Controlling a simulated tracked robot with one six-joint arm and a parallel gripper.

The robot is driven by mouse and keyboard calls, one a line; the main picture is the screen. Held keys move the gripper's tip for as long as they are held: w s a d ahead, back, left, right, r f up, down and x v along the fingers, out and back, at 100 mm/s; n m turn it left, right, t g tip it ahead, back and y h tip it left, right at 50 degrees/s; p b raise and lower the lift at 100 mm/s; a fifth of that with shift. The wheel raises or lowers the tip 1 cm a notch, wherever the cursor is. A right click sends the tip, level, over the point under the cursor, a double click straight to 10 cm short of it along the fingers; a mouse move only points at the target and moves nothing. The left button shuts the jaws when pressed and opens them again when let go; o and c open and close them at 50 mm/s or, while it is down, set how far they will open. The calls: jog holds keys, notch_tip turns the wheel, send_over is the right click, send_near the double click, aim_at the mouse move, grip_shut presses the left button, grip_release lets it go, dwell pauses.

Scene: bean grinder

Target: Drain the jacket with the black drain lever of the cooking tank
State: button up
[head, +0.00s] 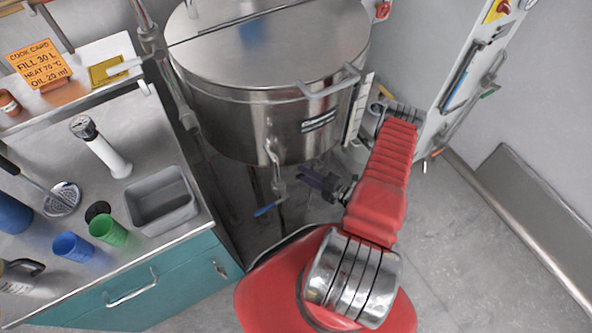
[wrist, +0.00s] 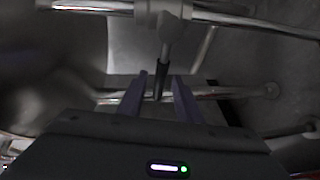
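The steel cooking tank (head: 270,90) stands at the top centre of the head view. My gripper (head: 308,177) reaches under its lower right side, fingers pointing left. In the wrist view my gripper's two purple fingers (wrist: 160,75) are apart. The black drain lever (wrist: 161,80) hangs from a metal valve fitting (wrist: 168,45) and shows between the fingers, with a gap on each side. I cannot tell how deep it lies between them. In the head view the black lever cannot be made out. A blue-handled valve (head: 268,210) hangs at the tank's front, left of my gripper.
Metal pipes (wrist: 230,92) run across near the lever in the wrist view. A teal counter (head: 150,285) with a grey bin (head: 162,200) and cups stands at left. A white panel (head: 465,75) stands at right. The floor at right is clear.

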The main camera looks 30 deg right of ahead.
jog(key=shift+x, duration=2.45)
jog(key=shift+c, duration=0.4)
grip_shut()
